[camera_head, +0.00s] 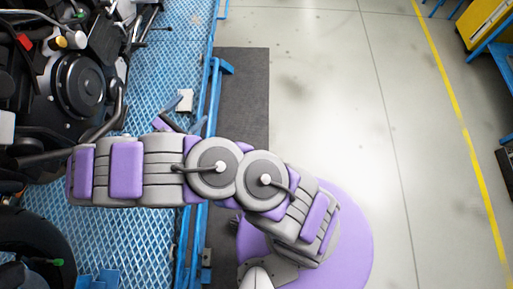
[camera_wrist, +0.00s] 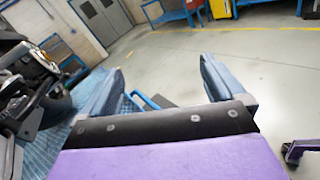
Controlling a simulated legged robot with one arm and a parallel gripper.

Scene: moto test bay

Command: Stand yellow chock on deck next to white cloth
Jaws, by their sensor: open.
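My gripper (camera_head: 180,121) is over the blue ribbed deck (camera_head: 165,45), near its right edge, partly hidden behind my arm. In the wrist view my gripper (camera_wrist: 162,78) has its two blue-grey fingers wide apart, with nothing between them. A small white piece (camera_head: 184,100), perhaps the white cloth, lies on the deck just beyond the fingers in the head view. I cannot make out a yellow chock in either view; my arm hides part of the deck.
A dark motorcycle (camera_head: 80,85) stands on the deck at left, close to my arm. A blue rail (camera_head: 210,90) edges the deck, with a dark mat (camera_head: 245,85) beside it. The grey floor (camera_head: 335,110) is open. A yellow cabinet (camera_head: 483,22) stands far right.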

